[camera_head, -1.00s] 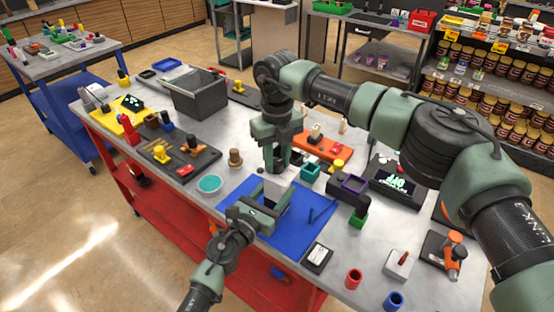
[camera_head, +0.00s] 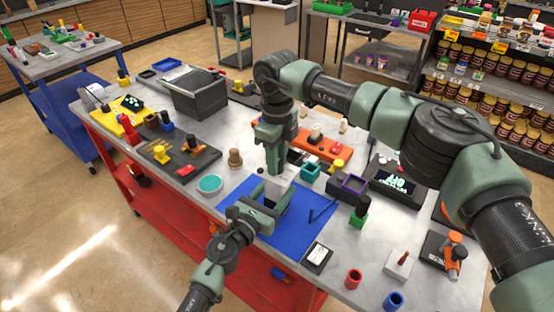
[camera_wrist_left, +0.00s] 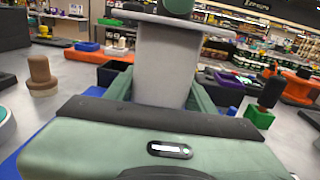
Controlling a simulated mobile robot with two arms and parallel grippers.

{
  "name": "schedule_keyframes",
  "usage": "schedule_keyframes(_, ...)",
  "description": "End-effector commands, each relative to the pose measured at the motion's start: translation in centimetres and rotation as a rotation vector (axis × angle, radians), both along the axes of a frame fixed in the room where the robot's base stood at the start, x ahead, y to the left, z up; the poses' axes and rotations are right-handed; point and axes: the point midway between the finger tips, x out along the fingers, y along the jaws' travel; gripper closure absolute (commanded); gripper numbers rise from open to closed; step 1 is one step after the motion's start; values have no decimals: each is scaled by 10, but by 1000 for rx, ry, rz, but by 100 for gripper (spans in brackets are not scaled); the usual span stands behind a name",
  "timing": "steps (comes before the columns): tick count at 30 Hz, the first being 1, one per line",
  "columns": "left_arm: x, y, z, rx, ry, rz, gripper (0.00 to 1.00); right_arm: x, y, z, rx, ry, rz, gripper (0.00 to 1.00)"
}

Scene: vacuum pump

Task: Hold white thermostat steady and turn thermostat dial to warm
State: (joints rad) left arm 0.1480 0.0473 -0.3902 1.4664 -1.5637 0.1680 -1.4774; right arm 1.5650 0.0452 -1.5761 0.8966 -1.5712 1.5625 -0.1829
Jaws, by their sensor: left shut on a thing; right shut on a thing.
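The white thermostat (camera_head: 277,187) stands at the blue mat, mostly hidden behind my grippers in the head view. In the left wrist view it shows as a pale upright block (camera_wrist_left: 165,65) with a wider top. My left gripper (camera_head: 268,200) is shut on its body from the near side. My right gripper (camera_head: 275,168) points down from above, shut at the thermostat's top. The dial and its marking cannot be made out; a dark rounded piece (camera_wrist_left: 180,6) shows above the top in the wrist view, and I cannot tell what it is.
The blue mat (camera_head: 300,228) lies under the left gripper. A teal round dish (camera_head: 209,184) and a brown peg (camera_head: 235,158) stand to the left. A teal square cup (camera_head: 310,172) and a purple-rimmed box (camera_head: 354,184) are close on the right. A black-and-white card (camera_head: 317,257) lies in front.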

Motion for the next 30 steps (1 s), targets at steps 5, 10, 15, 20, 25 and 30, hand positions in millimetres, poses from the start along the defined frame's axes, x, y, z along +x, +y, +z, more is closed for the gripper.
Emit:
schedule_keyframes(5,0,1,0,1,1,2,97,1,-2,0,-3,-3,1,100)
schedule_keyframes(10,0,1,0,0,1,2,97,1,-2,0,-4,-2,1,100)
schedule_keyframes(15,0,1,0,1,1,2,97,1,-2,0,-2,-2,1,48)
schedule_keyframes(20,0,1,0,1,1,2,97,1,-1,0,-2,-1,1,48)
schedule_keyframes(25,0,1,0,1,1,1,97,1,0,6,0,-2,1,48)
schedule_keyframes(30,0,1,0,1,1,1,97,1,0,32,0,-4,1,48)
